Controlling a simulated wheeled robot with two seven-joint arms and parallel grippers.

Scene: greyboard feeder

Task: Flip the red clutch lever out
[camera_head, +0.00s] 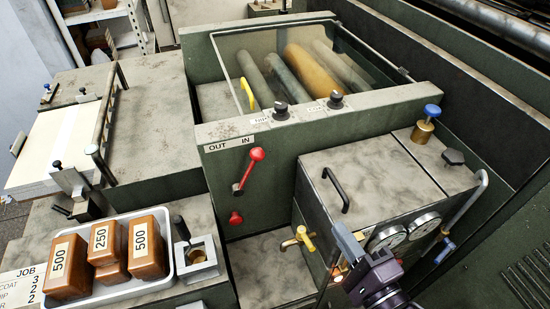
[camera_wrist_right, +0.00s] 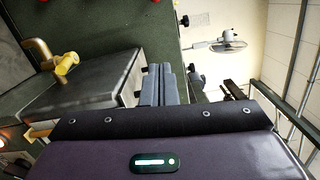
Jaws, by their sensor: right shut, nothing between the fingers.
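The red clutch lever (camera_head: 249,170) is on the green front panel below the OUT/IN label plate (camera_head: 231,144). Its ball knob leans up and right, toward the IN side. A separate red knob (camera_head: 236,217) sits lower on the same panel. My right gripper (camera_head: 342,238) is in front of the grey cabinet, below and right of the lever and apart from it. Its fingers (camera_wrist_right: 159,84) are together and empty in the right wrist view. My left gripper does not show.
A brass tap with a yellow handle (camera_head: 300,238) stands between the lever and my right gripper; it also shows in the right wrist view (camera_wrist_right: 64,64). The grey cabinet (camera_head: 375,170) carries a black handle (camera_head: 336,190) and gauges (camera_head: 387,238). A white tray (camera_head: 122,291) holds several brown blocks.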

